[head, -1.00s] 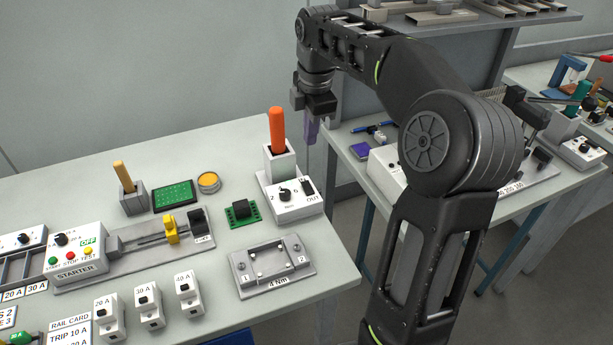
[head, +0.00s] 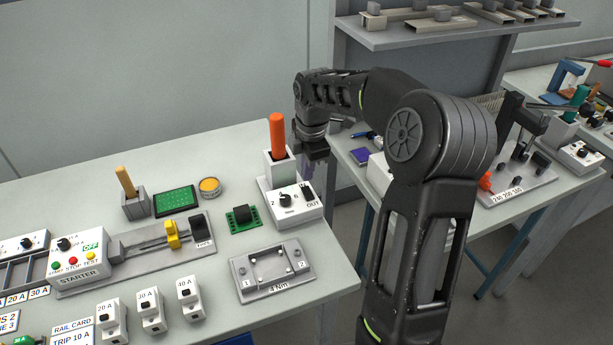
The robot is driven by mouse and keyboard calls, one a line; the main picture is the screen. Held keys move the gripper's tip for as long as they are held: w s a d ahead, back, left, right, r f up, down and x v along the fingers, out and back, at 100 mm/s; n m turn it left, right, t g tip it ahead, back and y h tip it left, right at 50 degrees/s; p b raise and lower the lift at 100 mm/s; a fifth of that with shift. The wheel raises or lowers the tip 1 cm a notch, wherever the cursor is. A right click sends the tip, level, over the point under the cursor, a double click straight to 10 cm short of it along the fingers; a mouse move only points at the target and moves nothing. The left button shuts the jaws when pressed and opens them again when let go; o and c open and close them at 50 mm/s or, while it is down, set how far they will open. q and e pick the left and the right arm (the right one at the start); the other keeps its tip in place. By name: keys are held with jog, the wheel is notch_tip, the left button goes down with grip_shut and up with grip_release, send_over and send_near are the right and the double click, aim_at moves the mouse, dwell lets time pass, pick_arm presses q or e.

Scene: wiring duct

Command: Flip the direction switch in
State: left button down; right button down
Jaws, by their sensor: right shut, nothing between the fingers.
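The direction switch is a small black rocker (head: 308,193) on top of a white box (head: 290,213), beside a black dial (head: 285,200). The label in front of the rocker reads OUT. My left gripper is not in view.
An orange-handled tool (head: 277,135) stands in a white holder (head: 281,168) just left of my right gripper. A green board with a black block (head: 241,216) and a grey fixture plate (head: 238,263) are nearby. The table's right edge is close to the box.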

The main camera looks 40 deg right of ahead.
aim_at(306, 187)
jog(key=f, duration=0.3)
jog(key=shift+w+f, duration=0.1)
jog(key=shift+w, duration=0.1)
jog(key=shift+d+f, duration=0.1)
jog(key=shift+f, duration=0.05)
jog(key=shift+w+f, duration=0.2)
jog(key=shift+f, duration=0.15)
jog(key=shift+r, duration=0.15)
jog(key=shift+s, duration=0.1)
jog(key=shift+s, duration=0.15)
jog(key=shift+s+a+r, duration=0.2)
jog(key=shift+s+a, duration=0.05)
jog(key=shift+s, duration=0.3)
